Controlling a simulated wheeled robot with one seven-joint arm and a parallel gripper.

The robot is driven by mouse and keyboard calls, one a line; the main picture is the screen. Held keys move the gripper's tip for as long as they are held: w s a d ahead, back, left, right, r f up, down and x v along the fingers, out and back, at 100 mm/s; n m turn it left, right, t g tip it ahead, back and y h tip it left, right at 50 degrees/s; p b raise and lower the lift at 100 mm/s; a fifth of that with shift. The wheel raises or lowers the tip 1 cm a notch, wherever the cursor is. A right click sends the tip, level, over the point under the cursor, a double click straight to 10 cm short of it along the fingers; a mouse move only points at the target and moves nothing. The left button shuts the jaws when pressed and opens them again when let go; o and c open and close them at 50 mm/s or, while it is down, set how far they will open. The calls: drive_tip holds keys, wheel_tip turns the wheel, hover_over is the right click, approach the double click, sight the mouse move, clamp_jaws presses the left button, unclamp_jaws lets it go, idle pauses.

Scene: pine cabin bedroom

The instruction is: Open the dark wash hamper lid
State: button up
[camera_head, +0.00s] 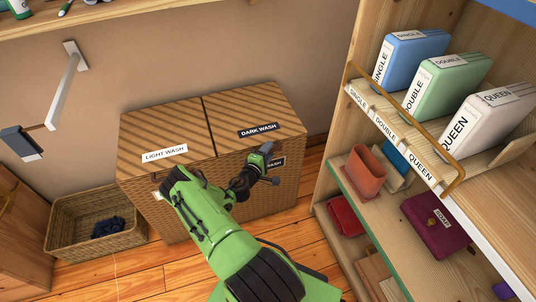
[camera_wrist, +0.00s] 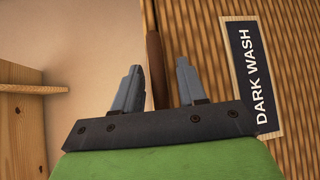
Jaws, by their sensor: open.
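The hamper's dark wash lid (camera_head: 245,105) is the right one of two striped brown lids and lies flat, closed. Its black "DARK WASH" label (camera_head: 258,130) is near the front edge. My gripper (camera_head: 265,162) is open at the front of the hamper, just below that label. In the wrist view the open fingers (camera_wrist: 158,85) stand on either side of a dark brown strip (camera_wrist: 155,60) along the lid's edge. The lid's striped face (camera_wrist: 285,30) and label (camera_wrist: 251,75) show at right. I cannot tell whether the fingers touch the lid. My arm hides part of the hamper front.
The light wash lid (camera_head: 160,140) is closed at left. A wicker basket (camera_head: 75,245) with dark cloth stands on the floor at left. A wooden shelf unit (camera_head: 335,160) with bedding boxes and bins stands close at right. A metal wall arm (camera_head: 62,90) juts out at upper left.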

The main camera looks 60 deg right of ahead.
drive_tip(key=shift+d, duration=0.2)
clamp_jaws()
